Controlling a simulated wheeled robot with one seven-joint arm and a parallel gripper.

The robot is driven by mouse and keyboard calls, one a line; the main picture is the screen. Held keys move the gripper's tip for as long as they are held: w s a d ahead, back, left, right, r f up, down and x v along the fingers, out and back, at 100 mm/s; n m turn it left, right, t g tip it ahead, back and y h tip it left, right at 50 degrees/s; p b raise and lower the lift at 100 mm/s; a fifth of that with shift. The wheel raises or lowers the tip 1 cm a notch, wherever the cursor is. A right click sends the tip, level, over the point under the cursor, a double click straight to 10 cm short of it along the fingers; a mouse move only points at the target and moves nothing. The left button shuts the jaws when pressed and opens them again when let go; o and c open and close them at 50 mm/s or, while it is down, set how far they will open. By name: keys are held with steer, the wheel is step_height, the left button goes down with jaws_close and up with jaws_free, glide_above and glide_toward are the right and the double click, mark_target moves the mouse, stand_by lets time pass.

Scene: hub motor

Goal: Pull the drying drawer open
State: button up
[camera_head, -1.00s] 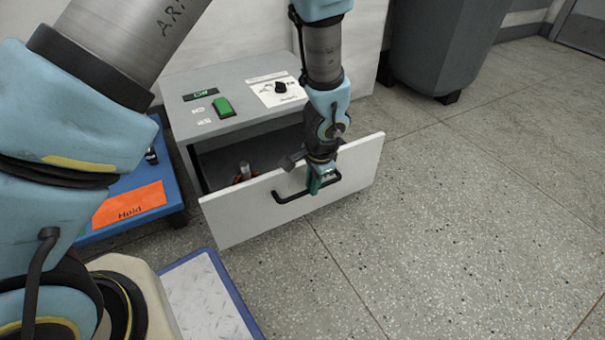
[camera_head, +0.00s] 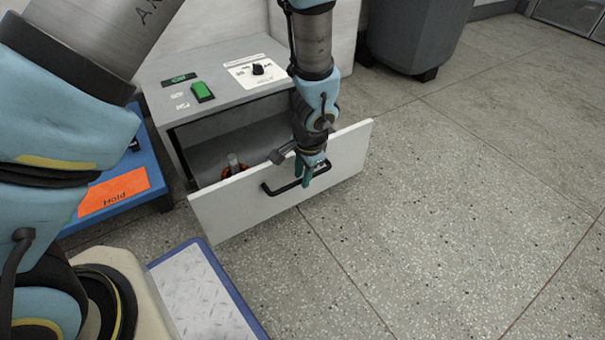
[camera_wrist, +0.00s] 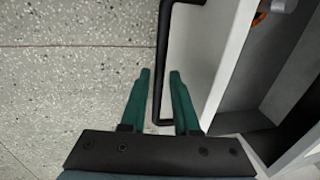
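The drying drawer (camera_head: 235,208), with a white front, stands pulled out of a grey cabinet (camera_head: 215,90); its inside shows. Its black bar handle (camera_head: 280,189) is on the front face and also shows in the wrist view (camera_wrist: 162,60). My gripper (camera_head: 309,178) is at the right part of the handle. In the wrist view its two green fingers (camera_wrist: 160,75) are spread, one on each side of the bar, with gaps between them and it. An orange and metal part (camera_head: 234,168) lies inside the drawer, partly hidden by the front panel.
The cabinet top has a green switch (camera_head: 202,91) and a dial (camera_head: 258,69). A blue stand with an orange "Hold" label (camera_head: 114,192) is at the left. A grey bin (camera_head: 420,35) stands behind. The floor (camera_head: 450,220) at the right is clear.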

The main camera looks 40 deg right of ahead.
steer(key=shift+o, duration=1.2)
steer(key=shift+r, duration=0.1)
step_height(320, 180, up, 10)
steer(key=s+p, duration=0.2)
steer(key=p, duration=0.3)
steer(key=shift+r, duration=0.2)
steer(key=shift+a, duration=0.1)
